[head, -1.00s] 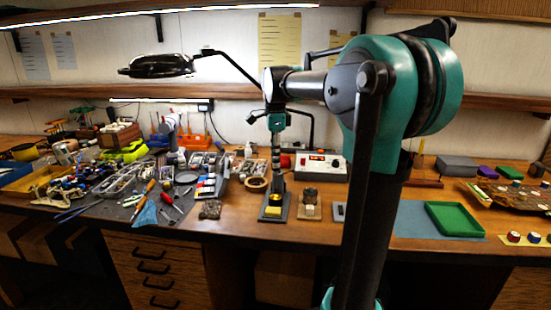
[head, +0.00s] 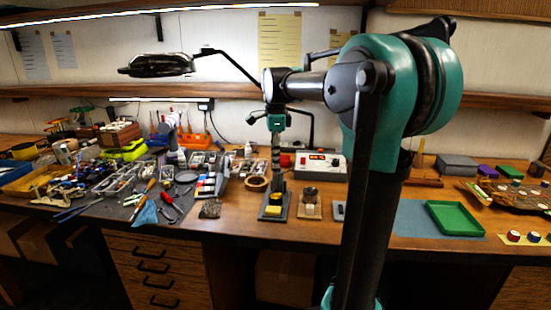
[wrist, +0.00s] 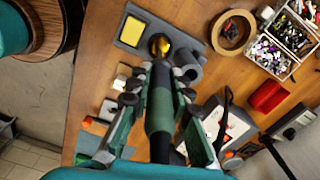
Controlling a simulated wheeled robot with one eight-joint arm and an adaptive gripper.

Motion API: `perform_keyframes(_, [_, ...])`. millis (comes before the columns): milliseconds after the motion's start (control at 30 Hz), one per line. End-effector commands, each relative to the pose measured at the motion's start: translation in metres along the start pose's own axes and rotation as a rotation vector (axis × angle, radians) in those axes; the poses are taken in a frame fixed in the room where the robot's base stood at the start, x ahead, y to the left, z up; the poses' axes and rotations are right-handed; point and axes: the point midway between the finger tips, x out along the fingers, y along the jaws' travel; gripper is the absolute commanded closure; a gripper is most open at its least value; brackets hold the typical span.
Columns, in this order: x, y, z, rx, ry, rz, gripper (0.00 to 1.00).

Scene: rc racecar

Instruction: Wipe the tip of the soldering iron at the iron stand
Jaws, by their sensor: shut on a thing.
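In the wrist view my gripper (wrist: 160,82) is shut on the soldering iron (wrist: 160,105), whose dark green handle lies lengthwise between the fingers. The iron's front end points at the gold cleaning wool (wrist: 160,44) on the iron stand. I cannot tell whether the tip touches the wool, and the tip itself is not clear. The grey iron stand (wrist: 131,46) has a yellow sponge (wrist: 133,30) beside the wool and a dark holder (wrist: 190,60) on the other side. In the head view my gripper (head: 277,172) points down over the iron stand (head: 265,216) near the bench's front edge.
A tape roll (wrist: 232,32) and a parts box (wrist: 272,55) lie near the stand. A station with a red display (head: 320,164) stands behind and right. A small block-like holder (head: 309,206) is just right of the stand. Tools crowd the left; a green tray (head: 455,219) lies right.

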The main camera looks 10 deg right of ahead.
Motion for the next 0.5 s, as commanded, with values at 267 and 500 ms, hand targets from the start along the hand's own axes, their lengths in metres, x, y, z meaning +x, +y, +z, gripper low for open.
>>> perform_keyframes(267, [0.0021, -0.0001, 0.0000, 0.000, 0.000, 0.000, 1.00])
perform_keyframes(500, [0.0039, -0.0001, 0.0000, 0.000, 0.000, 0.000, 1.00])
